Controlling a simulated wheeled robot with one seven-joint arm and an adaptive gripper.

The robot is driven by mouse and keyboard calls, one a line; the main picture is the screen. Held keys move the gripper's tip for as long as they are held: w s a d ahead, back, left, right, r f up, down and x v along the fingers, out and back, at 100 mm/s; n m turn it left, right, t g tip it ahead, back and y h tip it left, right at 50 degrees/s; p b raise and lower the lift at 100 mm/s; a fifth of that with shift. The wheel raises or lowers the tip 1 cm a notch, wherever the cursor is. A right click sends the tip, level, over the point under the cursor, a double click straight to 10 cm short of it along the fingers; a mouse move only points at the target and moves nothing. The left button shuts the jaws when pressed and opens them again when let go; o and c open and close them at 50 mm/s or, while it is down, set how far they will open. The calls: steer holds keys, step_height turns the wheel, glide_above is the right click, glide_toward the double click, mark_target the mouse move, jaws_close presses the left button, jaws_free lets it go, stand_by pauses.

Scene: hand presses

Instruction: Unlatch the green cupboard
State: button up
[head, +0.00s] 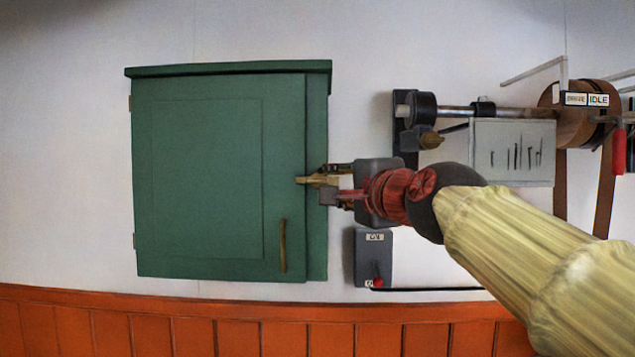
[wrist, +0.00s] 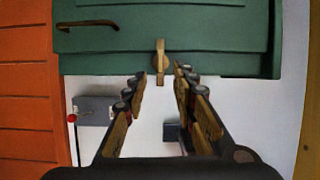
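The green cupboard (head: 205,180) hangs on the white wall with its door shut. A brass turn latch (head: 303,180) sits at the door's right edge and lies horizontally, pointing left over the door. The latch also shows in the wrist view (wrist: 161,56), with a round boss in its middle. My gripper (head: 330,183) is just right of the latch. In the wrist view my gripper (wrist: 160,83) is open and empty, its fingertips apart, one on each side of the latch's near end. Contact cannot be told. A brass pull handle (head: 283,245) is lower on the door.
A grey switch box (head: 374,250) with a red lever is below my gripper. Right of the cupboard are a shaft, a wooden drum (head: 566,122), a grey panel (head: 513,160) and a red handle (head: 619,152). Orange panelling (head: 240,335) runs below. The wall left of the cupboard is clear.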

mark_target(319, 182)
steer(key=p+x, duration=0.1)
steer(key=x, duration=0.7)
steer(key=shift+d, duration=0.1)
steer(key=shift+c, duration=0.7)
jaws_close()
